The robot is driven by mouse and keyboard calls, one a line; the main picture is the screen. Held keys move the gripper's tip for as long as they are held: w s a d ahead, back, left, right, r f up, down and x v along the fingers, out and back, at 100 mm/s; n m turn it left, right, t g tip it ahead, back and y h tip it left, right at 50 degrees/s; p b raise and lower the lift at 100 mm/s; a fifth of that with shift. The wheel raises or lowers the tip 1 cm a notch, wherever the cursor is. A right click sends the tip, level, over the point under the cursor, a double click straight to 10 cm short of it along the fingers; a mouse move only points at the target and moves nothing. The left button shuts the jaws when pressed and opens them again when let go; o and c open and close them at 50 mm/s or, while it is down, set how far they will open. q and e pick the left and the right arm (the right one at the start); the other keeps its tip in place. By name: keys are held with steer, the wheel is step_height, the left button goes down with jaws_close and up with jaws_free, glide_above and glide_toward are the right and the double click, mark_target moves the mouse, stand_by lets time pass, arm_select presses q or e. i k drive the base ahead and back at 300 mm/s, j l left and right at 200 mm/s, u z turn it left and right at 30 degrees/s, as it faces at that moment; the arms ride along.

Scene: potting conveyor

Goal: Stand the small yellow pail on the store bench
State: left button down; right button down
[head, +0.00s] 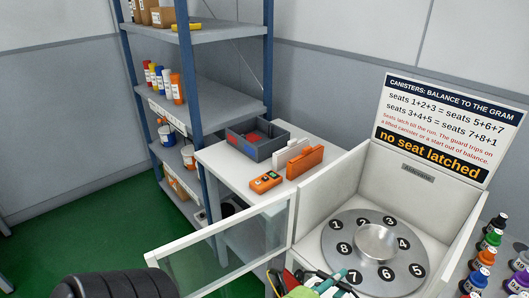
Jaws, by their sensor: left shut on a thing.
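I cannot make out a small yellow pail anywhere. A white-topped bench (225,160) stands in the middle beside the shelf rack, which may be the store bench. My right gripper is not in view.
The bench holds a grey crate (246,150), an orange device (266,181) and orange and white blocks (305,162). A blue-post rack (190,80) stands behind. An open glass panel (235,243) and a numbered rotor (345,223) are in front.

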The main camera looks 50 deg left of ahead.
mark_target(230, 159)
steer(key=u, duration=3.45)
steer(key=i+j+u, duration=0.25)
steer(key=i+u, duration=0.3)
steer(key=i+z, duration=0.45)
steer(key=i+j+z, duration=0.25)
steer(key=i+z, duration=0.15)
steer(key=i, duration=0.25)
steer(key=i+z, duration=0.8)
steer(key=i, duration=0.2)
steer(key=i+z, duration=0.2)
steer(key=z, duration=0.25)
steer(key=i+j+z, duration=0.15)
steer(key=z, duration=1.5)
steer(key=i+j, duration=0.05)
